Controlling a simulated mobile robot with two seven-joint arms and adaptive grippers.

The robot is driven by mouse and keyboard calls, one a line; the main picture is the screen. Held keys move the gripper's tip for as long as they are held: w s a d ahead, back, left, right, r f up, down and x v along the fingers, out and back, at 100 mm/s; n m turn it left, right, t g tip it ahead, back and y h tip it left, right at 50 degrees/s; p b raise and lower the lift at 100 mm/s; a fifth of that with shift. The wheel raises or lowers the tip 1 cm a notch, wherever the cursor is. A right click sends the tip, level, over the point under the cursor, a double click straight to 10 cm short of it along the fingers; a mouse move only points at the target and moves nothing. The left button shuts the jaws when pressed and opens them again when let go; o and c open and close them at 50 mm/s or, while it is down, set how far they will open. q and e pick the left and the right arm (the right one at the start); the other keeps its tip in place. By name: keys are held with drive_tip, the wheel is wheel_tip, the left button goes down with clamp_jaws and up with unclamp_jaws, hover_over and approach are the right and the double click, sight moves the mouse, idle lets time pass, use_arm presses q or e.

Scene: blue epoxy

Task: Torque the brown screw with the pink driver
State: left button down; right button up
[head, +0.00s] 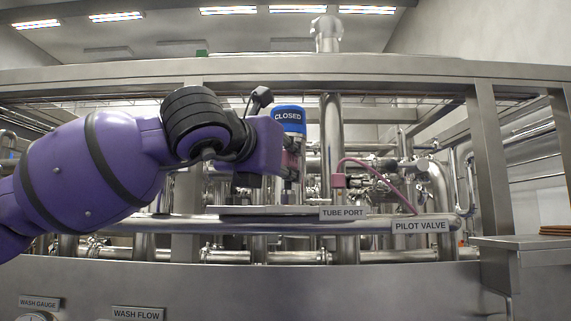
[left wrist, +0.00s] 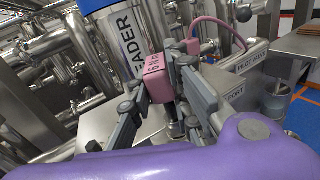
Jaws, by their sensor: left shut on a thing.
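My left gripper (head: 287,160) reaches in from the left in the head view and is shut on the pink driver (left wrist: 160,78). In the left wrist view its two grey fingers stand on either side of the driver's pink body, which bears the marking "6 Nm". I cannot make out the driver's tip, which is hidden behind the fingers. I cannot make out the brown screw in either view. My right gripper is not in view.
The blue CLOSED cap (head: 289,118) tops a steel cylinder (left wrist: 130,50) close behind the driver. A pink hose (head: 375,168) runs right of the gripper. TUBE PORT (head: 343,213) and PILOT VALVE (head: 421,226) plates mark the front rail. Steel posts and pipes crowd the space.

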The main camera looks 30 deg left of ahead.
use_arm(q)
drive_tip(key=shift+r, duration=1.5)
drive_tip(key=shift+r, duration=2.55)
drive_tip(key=shift+f, duration=0.1)
